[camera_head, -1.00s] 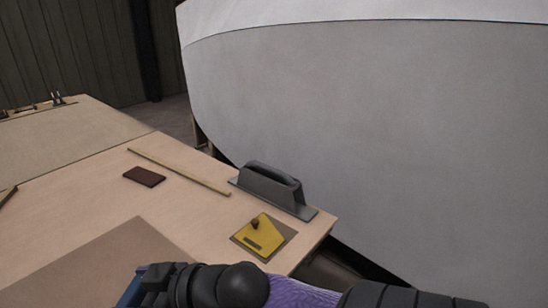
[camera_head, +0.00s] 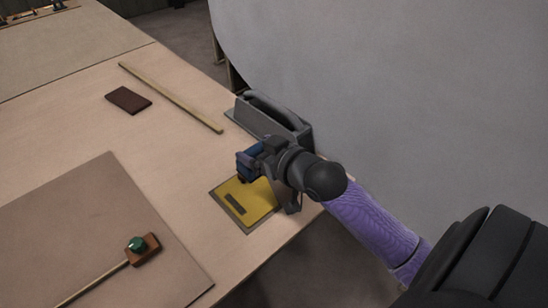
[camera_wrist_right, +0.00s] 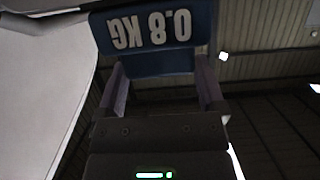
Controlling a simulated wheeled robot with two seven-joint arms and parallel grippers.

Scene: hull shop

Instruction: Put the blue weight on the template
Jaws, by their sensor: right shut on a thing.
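My right gripper (camera_head: 262,158) is shut on the blue weight (camera_head: 246,164), mostly hidden by the gripper in the head view. In the right wrist view the weight (camera_wrist_right: 150,62) fills the top between the fingers (camera_wrist_right: 160,88), with "0.8 KG" upside down on its face. The yellow template (camera_head: 252,203) lies on a grey square near the table's right edge, with a dark bar on it. The weight is over or beside its far edge; I cannot tell whether they touch. The template's far part is hidden. My left gripper is not in view.
A grey handled tool (camera_head: 270,116) stands just behind the gripper. A thin wooden strip (camera_head: 170,96) and a dark brown block (camera_head: 128,99) lie farther left. A stick with a brown head and green knob (camera_head: 137,244) lies on a brown sheet (camera_head: 90,215). A pale hull (camera_head: 420,90) rises at right.

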